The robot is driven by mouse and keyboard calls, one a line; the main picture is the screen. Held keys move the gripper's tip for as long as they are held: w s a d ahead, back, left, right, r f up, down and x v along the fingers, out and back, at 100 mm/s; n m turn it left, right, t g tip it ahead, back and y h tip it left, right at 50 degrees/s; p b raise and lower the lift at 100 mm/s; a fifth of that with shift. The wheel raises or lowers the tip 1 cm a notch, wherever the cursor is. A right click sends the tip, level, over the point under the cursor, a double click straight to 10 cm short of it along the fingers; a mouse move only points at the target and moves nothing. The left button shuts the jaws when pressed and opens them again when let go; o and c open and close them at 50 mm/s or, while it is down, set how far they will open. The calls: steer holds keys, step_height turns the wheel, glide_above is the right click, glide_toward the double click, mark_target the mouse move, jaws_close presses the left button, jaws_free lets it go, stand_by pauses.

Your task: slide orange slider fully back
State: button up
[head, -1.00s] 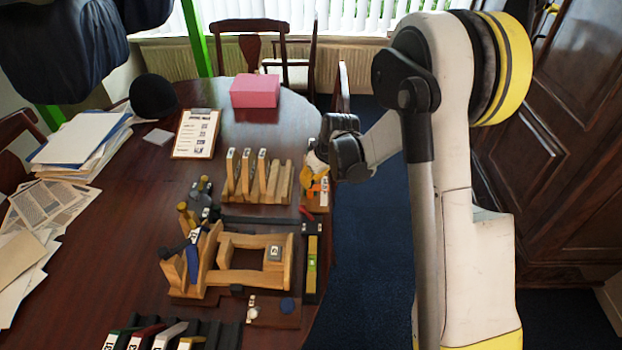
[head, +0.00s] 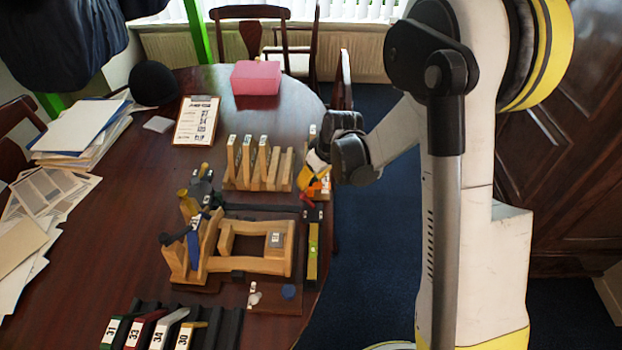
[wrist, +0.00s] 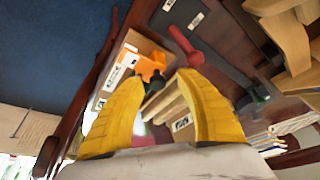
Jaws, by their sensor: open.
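The orange slider (head: 318,188) is at the right edge of the table, beyond the red handle. In the head view my gripper's yellow fingers (head: 308,179) are right at it and partly cover it. In the wrist view the orange slider (wrist: 150,66) sits on a light wooden block with a white label, with a dark knob at its near side.
A red handle (wrist: 184,44) lies close to the right fingertip, beside a dark bar. A wooden rack with upright labelled pieces (head: 258,165) stands left of the gripper. A wooden frame (head: 250,262) is nearer. Right of the table is open blue floor (head: 370,240).

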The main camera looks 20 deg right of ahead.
steer(key=v, duration=1.1)
steer(key=shift+s+r, duration=0.2)
steer(key=shift+r, duration=0.15)
steer(key=shift+d, duration=0.1)
steer(key=s+r+m+t+h, duration=0.1)
steer(key=s+r, duration=0.3)
steer(key=s, duration=0.6)
steer(key=s+r+m+t+h, duration=0.1)
steer(key=s+r+m, duration=0.3)
steer(key=s, duration=0.6)
steer(key=shift+s+a+r+t, duration=0.15)
steer(key=shift+s+a+t, duration=0.1)
steer(key=shift+t, duration=0.35)
